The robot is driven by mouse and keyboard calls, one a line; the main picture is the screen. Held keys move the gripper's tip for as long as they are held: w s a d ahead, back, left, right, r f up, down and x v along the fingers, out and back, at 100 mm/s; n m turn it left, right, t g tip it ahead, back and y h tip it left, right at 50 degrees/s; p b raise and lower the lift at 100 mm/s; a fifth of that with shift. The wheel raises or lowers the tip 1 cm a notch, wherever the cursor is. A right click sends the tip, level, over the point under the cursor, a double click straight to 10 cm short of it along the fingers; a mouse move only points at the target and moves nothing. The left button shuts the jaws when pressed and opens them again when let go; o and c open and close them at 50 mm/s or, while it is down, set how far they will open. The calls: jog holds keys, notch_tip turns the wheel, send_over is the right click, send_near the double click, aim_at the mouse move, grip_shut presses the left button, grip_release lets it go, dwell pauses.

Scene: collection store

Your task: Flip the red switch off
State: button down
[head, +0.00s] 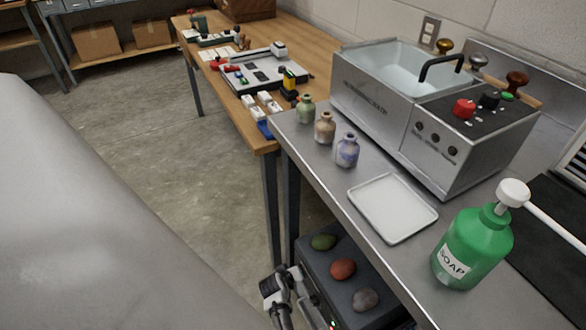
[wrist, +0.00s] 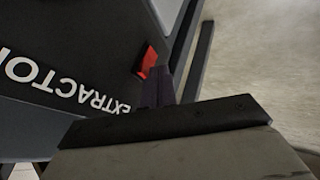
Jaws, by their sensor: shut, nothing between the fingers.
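A small red rocker switch (wrist: 147,60) shows in the wrist view on the face of a dark unit (wrist: 70,55) lettered EXTRACTOR. My gripper (wrist: 160,80) is shut and empty. Its dark fingertips are right beside the switch, just below it in the picture; I cannot tell whether they touch it. In the head view my gripper (head: 272,287) is low at the bottom, at the left side of a dark box (head: 362,262) under the metal bench. The switch is hidden in the head view, and its on or off position is not clear.
Green, red and grey stones (head: 342,270) lie on the dark box. The metal bench (head: 330,185) above holds several small bottles, a white tray (head: 393,208), a green soap bottle (head: 470,248) and a bath unit (head: 400,110) with a red knob (head: 464,108). Open floor lies left.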

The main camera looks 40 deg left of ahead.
jog(key=shift+w+d+r, duration=0.1)
jog(key=shift+w, duration=0.2)
jog(key=shift+r, duration=0.1)
jog(key=shift+r+p, duration=0.7)
jog(key=shift+p, duration=0.15)
jog(key=shift+s, duration=0.1)
